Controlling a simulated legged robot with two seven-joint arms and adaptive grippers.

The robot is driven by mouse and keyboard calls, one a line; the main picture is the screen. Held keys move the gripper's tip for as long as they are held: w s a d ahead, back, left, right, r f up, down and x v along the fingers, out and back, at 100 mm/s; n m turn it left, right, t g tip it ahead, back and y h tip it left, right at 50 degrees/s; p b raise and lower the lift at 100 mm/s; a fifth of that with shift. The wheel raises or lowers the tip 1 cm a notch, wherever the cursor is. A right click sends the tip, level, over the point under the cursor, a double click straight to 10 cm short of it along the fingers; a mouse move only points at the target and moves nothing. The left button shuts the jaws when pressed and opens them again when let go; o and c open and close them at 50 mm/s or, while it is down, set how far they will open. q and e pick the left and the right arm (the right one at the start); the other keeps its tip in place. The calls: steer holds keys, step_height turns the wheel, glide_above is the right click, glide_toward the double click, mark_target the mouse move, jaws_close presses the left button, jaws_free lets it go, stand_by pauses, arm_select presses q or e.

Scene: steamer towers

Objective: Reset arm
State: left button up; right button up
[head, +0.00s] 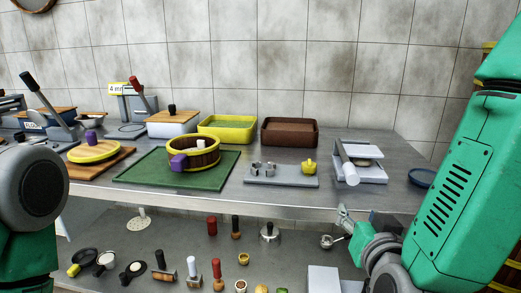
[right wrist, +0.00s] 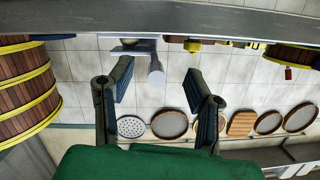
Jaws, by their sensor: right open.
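My right arm comes in at the right of the head view. Its gripper (head: 345,214) is in front of the table's front edge at the right, partly hidden by its own wrist. In the right wrist view the two dark fingers (right wrist: 155,92) stand wide apart with nothing between them. A green and dark part of my left arm shows at the left edge of the head view, but its gripper is out of the picture. A round wooden steamer (head: 193,153) with yellow bands and a purple handle sits on a green mat (head: 140,175).
The metal table (head: 390,199) also holds a yellow tray (head: 228,128), a brown tray (head: 290,132), a grey plate (head: 262,181) with a yellow piece and a press (head: 352,164). A yellow-rimmed lid (head: 94,151) lies at left. Tools crowd the lower shelf (head: 200,240).

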steer(key=s+d+f+n+g+y+p, duration=0.15)
steer(key=s+f+g, duration=0.35)
steer(key=s+f, duration=0.5)
steer(key=s+d+f+n+g+y+p, duration=0.1)
steer(key=s+f+n+g+p, duration=0.3)
steer(key=f, duration=1.1)
steer(key=s+d+f+g, duration=0.1)
steer(key=s+f+g, duration=0.1)
steer(key=s, duration=0.4)
steer(key=s+d+f+g, duration=0.2)
steer(key=s+g, duration=0.2)
steer(key=s, duration=0.2)
steer(key=shift+s+f+m, duration=0.2)
steer(key=shift+s+m, duration=0.05)
steer(key=shift+m, duration=0.2)
steer(key=shift+w, duration=0.1)
